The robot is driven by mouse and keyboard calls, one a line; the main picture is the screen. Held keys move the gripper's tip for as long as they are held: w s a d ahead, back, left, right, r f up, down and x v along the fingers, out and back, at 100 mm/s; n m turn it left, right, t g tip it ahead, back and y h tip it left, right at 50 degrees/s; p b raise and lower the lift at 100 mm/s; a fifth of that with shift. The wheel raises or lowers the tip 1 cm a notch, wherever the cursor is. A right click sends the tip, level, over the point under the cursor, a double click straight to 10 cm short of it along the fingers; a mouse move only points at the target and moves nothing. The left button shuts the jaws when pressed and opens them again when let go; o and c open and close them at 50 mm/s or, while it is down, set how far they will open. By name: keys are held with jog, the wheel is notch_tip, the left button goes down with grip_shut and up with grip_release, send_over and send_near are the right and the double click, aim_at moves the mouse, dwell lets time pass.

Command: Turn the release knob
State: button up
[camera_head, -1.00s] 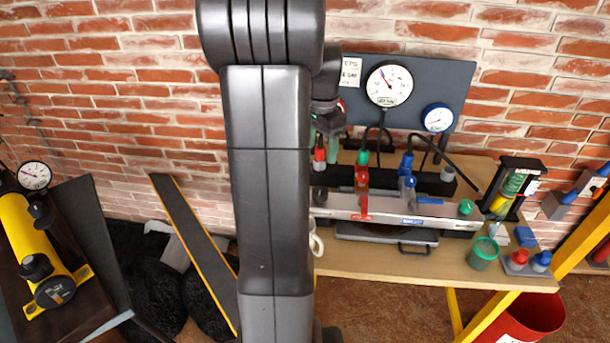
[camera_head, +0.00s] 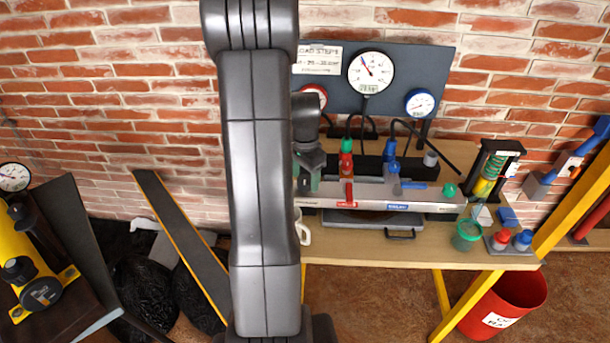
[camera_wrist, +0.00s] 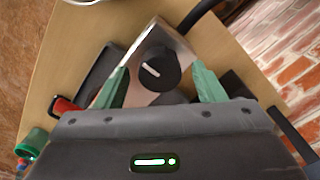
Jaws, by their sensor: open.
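The knob (camera_wrist: 160,71) is round and black with a white pointer line, and sits on a bright metal block (camera_wrist: 178,45) in the wrist view. My gripper (camera_wrist: 157,83) is open, with one green finger on each side of the knob and a visible gap to it. Contact is not visible. In the head view my gripper (camera_head: 308,180) is at the left end of the long metal manifold (camera_head: 380,195) on the bench. My arm hides the knob there.
A gauge board (camera_head: 425,65) stands behind the bench (camera_head: 400,248). Red and blue valve fittings (camera_head: 346,165) and black hoses rise from the manifold. A white mug (camera_head: 303,232) is near my arm. A green cup (camera_head: 467,236) stands at the right.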

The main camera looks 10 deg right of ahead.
jog(key=shift+c, duration=0.4)
jog(key=c, duration=0.9)
jog(key=shift+n, duration=0.3)
jog(key=n, duration=0.3)
jog(key=shift+n, duration=0.3)
jog(key=n, duration=0.4)
jog(key=shift+n+b, duration=0.3)
jog(key=shift+b, duration=0.05)
jog(key=n, duration=0.4)
jog(key=shift+n, duration=2.5)
